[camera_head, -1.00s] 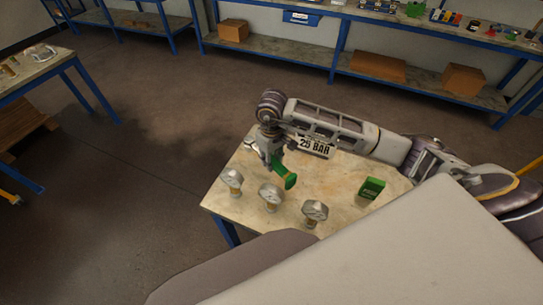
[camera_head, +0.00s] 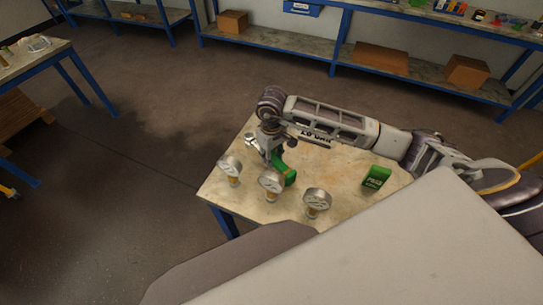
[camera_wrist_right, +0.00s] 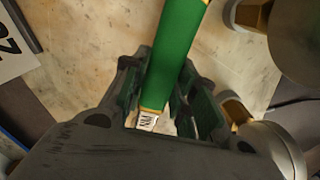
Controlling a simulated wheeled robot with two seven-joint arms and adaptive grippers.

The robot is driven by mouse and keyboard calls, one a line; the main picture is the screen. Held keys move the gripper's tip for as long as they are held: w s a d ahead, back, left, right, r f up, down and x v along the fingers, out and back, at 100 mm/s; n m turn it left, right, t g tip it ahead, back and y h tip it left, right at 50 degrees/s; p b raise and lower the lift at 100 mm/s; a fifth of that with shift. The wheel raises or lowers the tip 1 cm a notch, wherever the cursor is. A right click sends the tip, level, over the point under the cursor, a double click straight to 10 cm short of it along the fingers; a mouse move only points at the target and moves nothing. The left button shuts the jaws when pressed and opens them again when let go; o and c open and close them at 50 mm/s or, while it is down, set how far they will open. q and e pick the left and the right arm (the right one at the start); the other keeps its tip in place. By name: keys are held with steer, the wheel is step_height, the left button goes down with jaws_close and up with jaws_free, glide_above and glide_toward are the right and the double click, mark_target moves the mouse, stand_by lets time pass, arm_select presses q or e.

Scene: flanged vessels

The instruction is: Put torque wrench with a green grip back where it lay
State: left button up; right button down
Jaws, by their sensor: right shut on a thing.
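My right gripper (camera_head: 274,158) is shut on the green grip (camera_head: 287,175) of the torque wrench, over the left part of the small table (camera_head: 345,190). In the right wrist view the green grip (camera_wrist_right: 178,50) runs between the two fingers (camera_wrist_right: 168,105). A pale marked part shows at its lower end. The rest of the wrench is largely hidden by the gripper. I cannot tell whether the wrench touches the tabletop. My left gripper is not in view.
A green box (camera_head: 376,178) stands to the right. A sign (camera_head: 312,136) is partly behind my arm. The tabletop between box and gauges is clear.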

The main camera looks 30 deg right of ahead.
steer(key=shift+f+b, duration=0.75)
steer(key=shift+b, duration=0.05)
stand_by(0.9)
steer(key=c, duration=1.1)
jaws_free()
steer(key=shift+o, duration=0.2)
steer(key=shift+r, duration=0.1)
step_height(320, 180, up, 12)
step_height(320, 180, up, 9)
steer(key=p, duration=0.9)
steer(key=shift+r+p, duration=0.45)
steer(key=shift+p, duration=0.15)
